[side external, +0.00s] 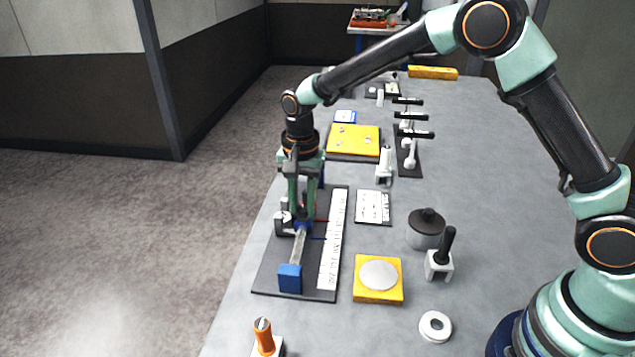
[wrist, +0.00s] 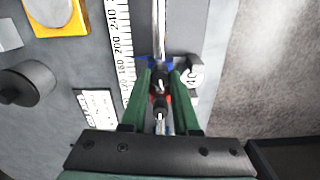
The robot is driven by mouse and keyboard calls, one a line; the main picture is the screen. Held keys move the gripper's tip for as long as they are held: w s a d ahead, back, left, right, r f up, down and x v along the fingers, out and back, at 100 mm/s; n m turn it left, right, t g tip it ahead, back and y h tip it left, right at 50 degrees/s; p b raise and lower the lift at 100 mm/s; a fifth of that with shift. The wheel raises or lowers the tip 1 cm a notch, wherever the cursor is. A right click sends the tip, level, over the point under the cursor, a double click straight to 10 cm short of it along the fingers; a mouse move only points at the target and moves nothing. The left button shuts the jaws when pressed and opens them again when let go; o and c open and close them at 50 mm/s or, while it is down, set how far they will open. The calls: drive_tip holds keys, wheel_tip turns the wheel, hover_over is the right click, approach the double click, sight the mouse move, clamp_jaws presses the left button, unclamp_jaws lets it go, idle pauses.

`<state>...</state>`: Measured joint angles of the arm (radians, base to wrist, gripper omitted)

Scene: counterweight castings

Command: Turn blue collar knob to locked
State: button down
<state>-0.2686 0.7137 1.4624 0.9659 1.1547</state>
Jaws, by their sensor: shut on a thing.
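The blue collar (side external: 303,227) sits on a metal rail (side external: 299,245) that runs along a dark base plate with a white number scale (side external: 332,240). In the wrist view the collar (wrist: 179,64) shows as blue edges around the rail, with a small dark knob (wrist: 162,80) at it. My gripper (side external: 301,213) points down over the collar. In the wrist view my gripper (wrist: 164,82) has its green fingers on both sides of the knob, shut on it. The fingers partly hide the knob, and its locked or unlocked marking cannot be read.
A blue end block (side external: 290,278) closes the rail's near end.

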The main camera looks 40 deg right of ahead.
sight(303, 208)
drive_tip(key=shift+w+r+m, duration=0.1)
drive_tip(key=shift+m, duration=0.7)
drive_tip(key=shift+d, duration=0.1)
drive_tip(key=c, duration=0.7)
unclamp_jaws()
drive_tip(key=shift+o, duration=0.2)
wheel_tip(303, 208, up, 12)
